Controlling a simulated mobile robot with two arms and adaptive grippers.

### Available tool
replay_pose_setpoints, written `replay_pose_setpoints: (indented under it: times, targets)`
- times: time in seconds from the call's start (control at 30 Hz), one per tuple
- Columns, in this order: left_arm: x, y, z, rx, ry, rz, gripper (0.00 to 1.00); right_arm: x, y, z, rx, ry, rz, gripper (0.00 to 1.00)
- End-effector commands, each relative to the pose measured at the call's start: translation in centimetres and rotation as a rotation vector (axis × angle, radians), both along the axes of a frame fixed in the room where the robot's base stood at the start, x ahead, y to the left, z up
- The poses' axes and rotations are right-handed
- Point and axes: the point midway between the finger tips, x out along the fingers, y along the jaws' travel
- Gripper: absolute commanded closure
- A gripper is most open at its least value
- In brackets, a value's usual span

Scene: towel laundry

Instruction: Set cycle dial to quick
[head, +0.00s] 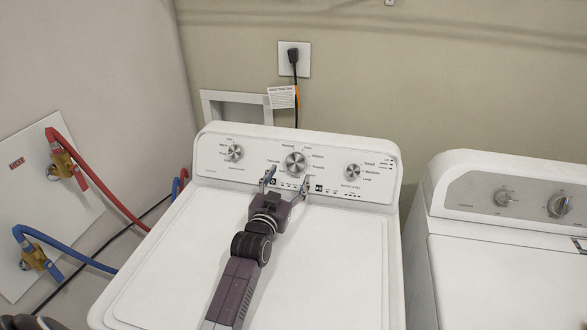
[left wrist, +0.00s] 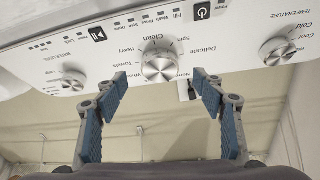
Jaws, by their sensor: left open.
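The washer (head: 255,265) has a white control panel with three round silver dials. The large middle dial (head: 295,162), ringed by cycle words, is the cycle dial. It also shows at the top middle of the left wrist view (left wrist: 159,62), where words such as "Clean", "Spin", "Delicate" and "Towels" are readable. I cannot tell which word it points to. My left gripper (head: 287,178) is open just in front of and below this dial. In the left wrist view, its blue-padded fingers (left wrist: 160,84) stand apart on either side of the dial, with nothing between them. My right gripper is not in view.
A smaller dial (head: 235,153) sits left of the cycle dial and another (head: 352,171) sits right of it. Panel buttons lie close below the dial. A second white machine (head: 510,280) stands at the right. Red and blue hoses (head: 100,186) run at the left wall.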

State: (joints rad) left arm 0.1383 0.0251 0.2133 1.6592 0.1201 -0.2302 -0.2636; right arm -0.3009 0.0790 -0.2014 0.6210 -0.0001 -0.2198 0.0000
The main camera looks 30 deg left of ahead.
Motion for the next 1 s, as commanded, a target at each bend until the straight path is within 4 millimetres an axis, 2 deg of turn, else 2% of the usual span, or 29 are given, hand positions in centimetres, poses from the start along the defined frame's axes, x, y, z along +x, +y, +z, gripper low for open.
replay_pose_setpoints:
  times: [0.1,0.33,0.77,1.0]
  targets:
    - [1.8,0.4,0.2,0.001,0.0,0.0,0.37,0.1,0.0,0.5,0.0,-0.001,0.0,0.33]
    - [4.2,0.8,0.1,0.0,0.0,-0.001,0.37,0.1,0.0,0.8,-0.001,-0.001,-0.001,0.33]
    - [4.9,0.9,0.0,0.0,0.001,0.0,0.37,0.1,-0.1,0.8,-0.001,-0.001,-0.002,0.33]
    - [4.9,0.9,0.0,0.0,0.001,0.0,0.62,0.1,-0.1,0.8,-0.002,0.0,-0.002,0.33]
